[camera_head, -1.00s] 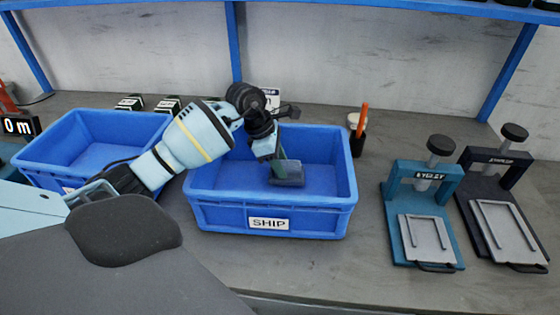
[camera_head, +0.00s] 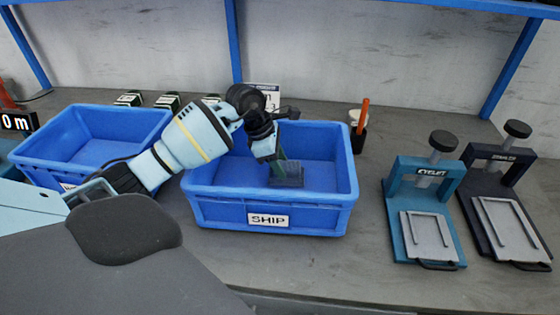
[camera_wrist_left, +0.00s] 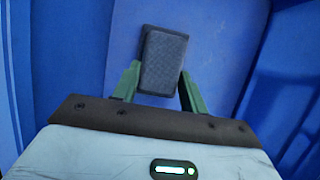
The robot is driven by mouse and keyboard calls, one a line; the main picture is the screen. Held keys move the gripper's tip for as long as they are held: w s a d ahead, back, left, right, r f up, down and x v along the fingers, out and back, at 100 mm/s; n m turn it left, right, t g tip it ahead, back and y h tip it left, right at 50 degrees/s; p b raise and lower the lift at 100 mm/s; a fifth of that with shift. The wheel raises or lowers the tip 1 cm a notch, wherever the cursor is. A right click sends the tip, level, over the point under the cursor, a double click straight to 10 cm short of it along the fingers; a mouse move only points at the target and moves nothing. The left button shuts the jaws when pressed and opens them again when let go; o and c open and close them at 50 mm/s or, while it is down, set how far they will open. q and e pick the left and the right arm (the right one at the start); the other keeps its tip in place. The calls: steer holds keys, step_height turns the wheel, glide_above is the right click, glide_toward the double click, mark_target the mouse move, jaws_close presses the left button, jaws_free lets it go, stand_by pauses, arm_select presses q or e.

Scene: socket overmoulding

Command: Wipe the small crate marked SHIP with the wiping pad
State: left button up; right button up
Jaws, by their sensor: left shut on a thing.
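The small blue crate marked SHIP (camera_head: 322,218) stands on the bench, open at the top, with its white label on the front wall. The wiping pad (camera_head: 288,179) is a dark grey block low inside the crate, at or just above its floor; I cannot tell if it touches. My left gripper (camera_head: 279,166) reaches down into the crate and is shut on the pad. In the left wrist view the pad (camera_wrist_left: 163,60) sits between the green fingers (camera_wrist_left: 160,88), with blue crate floor and walls around it. My right gripper is not in view.
Another blue crate (camera_head: 50,172) stands to the left. A teal press (camera_head: 397,220) and a dark press (camera_head: 473,215) stand to the right. A dark holder with an orange stick (camera_head: 359,138) is just right of the SHIP crate. Bare bench lies in front.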

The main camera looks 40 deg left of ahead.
arm_select(q)
steer(key=shift+f, duration=0.2)
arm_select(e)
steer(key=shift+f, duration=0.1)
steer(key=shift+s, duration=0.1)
